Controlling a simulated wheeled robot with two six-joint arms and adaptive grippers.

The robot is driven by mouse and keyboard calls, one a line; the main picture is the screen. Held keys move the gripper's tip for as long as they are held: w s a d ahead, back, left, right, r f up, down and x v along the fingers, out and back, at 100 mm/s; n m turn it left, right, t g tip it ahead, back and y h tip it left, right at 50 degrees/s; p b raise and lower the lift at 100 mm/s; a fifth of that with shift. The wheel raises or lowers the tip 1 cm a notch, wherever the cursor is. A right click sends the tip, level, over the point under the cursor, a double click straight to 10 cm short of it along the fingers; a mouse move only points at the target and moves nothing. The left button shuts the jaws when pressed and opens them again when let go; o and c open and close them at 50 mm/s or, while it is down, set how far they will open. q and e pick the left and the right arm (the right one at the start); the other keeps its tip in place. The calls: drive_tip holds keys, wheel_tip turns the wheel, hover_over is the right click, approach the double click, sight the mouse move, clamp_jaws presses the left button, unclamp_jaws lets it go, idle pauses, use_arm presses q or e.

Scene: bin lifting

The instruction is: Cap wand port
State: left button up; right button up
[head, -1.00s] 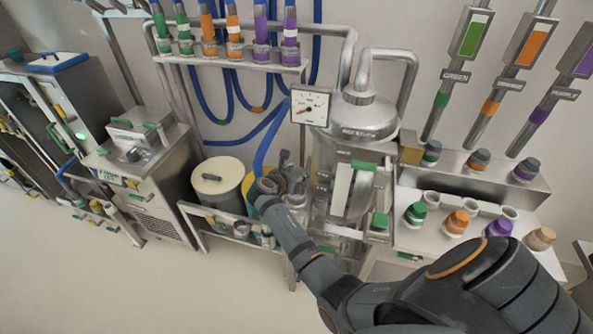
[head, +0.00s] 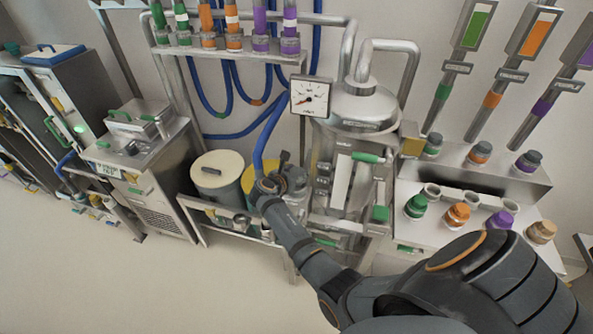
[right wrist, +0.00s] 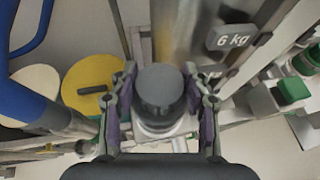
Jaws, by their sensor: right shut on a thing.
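My right gripper (head: 283,180) is at the left side of the steel vessel (head: 365,115), with my right arm reaching in from the lower right. In the right wrist view its two fingers (right wrist: 161,108) stand on either side of a round dark grey cap (right wrist: 160,88) and are shut on it. A pale metallic collar (right wrist: 158,130) shows just below the cap. I cannot tell whether the cap is seated on a port or only held over it. In the head view the gripper hides the cap. My left gripper is not in view.
A blue hose (head: 262,140) runs down close beside my right gripper. Lidded drums (head: 218,172) stand left of it. A shelf with green, orange, purple and tan caps (head: 458,214) is at the right. The floor (head: 150,285) at lower left is clear.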

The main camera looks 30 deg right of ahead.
drive_tip(key=shift+f, duration=0.45)
drive_tip(key=shift+f, duration=0.2)
drive_tip(key=shift+f, duration=0.3)
drive_tip(key=shift+f, duration=0.25)
drive_tip(key=shift+f, duration=0.25)
drive_tip(key=shift+f, duration=0.15)
idle(0.7)
drive_tip(key=o, duration=1.5)
drive_tip(key=shift+c, duration=0.2)
